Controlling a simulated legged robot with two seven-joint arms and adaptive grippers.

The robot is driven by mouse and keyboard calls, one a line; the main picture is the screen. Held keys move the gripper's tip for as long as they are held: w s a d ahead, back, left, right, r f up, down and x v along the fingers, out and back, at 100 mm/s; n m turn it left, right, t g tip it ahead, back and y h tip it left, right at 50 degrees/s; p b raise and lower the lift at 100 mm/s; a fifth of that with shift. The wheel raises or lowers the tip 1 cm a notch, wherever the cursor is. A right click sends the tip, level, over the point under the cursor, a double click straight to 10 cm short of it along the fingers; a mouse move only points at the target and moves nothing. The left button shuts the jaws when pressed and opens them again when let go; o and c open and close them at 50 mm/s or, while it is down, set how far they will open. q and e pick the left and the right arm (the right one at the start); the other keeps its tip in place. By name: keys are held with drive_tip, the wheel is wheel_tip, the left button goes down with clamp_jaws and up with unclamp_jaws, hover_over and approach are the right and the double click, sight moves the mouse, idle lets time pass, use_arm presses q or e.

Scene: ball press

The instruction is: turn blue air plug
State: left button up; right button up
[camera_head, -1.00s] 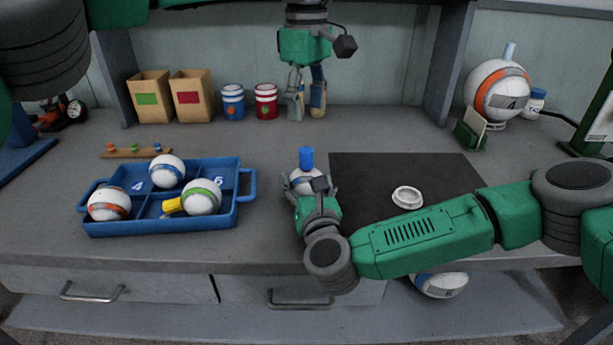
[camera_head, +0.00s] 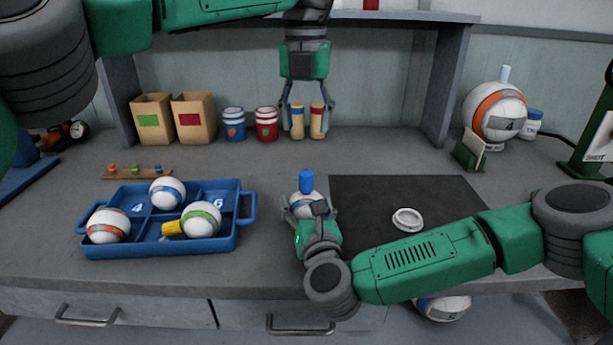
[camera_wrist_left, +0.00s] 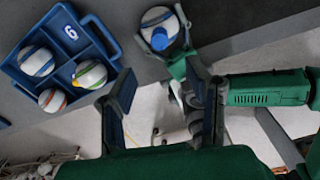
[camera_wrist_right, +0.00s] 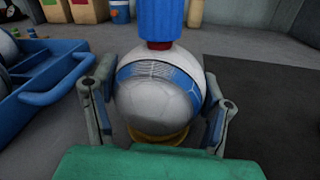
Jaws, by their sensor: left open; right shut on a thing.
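The blue air plug (camera_head: 306,181) stands upright on top of a white ball with a blue band (camera_head: 302,204). My right gripper (camera_head: 306,211) is shut on this ball, with one finger on each side, as the right wrist view shows (camera_wrist_right: 158,105). In that view the plug (camera_wrist_right: 157,20) has a red ring at its base and its top is cut off. My left gripper (camera_head: 307,108) is open and empty, pointing down. It hangs above and behind the plug, apart from it. The left wrist view shows the plug (camera_wrist_left: 160,38) from above, beyond the open fingers.
A blue tray (camera_head: 246,225) with three balls stands at left. A black mat (camera_head: 440,195) with a white ring (camera_head: 407,219) lies at right, partly behind my right arm. Boxes (camera_head: 152,120), cans (camera_head: 234,124) and tan cylinders (camera_head: 316,122) stand along the back wall.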

sight(307, 172)
use_arm(q)
wheel_tip(307, 172, down, 12)
drive_tip(key=n, duration=0.5)
drive_tip(key=shift+r, duration=0.1)
drive_tip(key=shift+c, duration=0.5)
clamp_jaws()
